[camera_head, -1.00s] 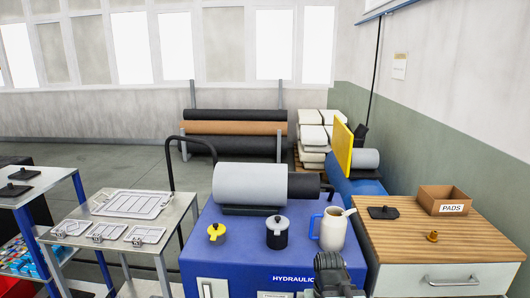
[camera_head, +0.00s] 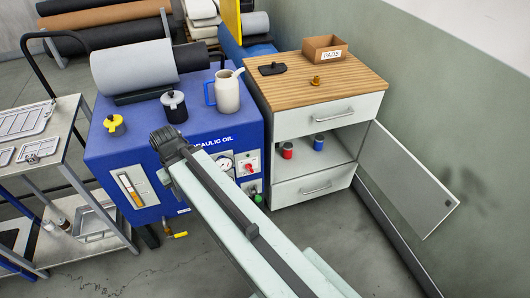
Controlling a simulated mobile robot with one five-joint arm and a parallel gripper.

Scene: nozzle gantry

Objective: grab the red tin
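The red tin (camera_head: 287,150) is small and stands upright on the open middle shelf of the wood-topped cabinet (camera_head: 345,118), between the upper and lower drawers. A blue tin (camera_head: 319,142) stands to its right on the same shelf. My pale arm reaches up from the bottom right and ends at a dark joint in front of the blue hydraulic unit, left of the red tin. No gripper fingers show, so I cannot see whether they are open or shut.
The cabinet door (camera_head: 408,183) is swung open to the right. The blue hydraulic unit (camera_head: 230,132) stands close left of the cabinet, with a jug (camera_head: 228,92) and a grey roll (camera_head: 133,67) on top. The floor before the cabinet looks clear.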

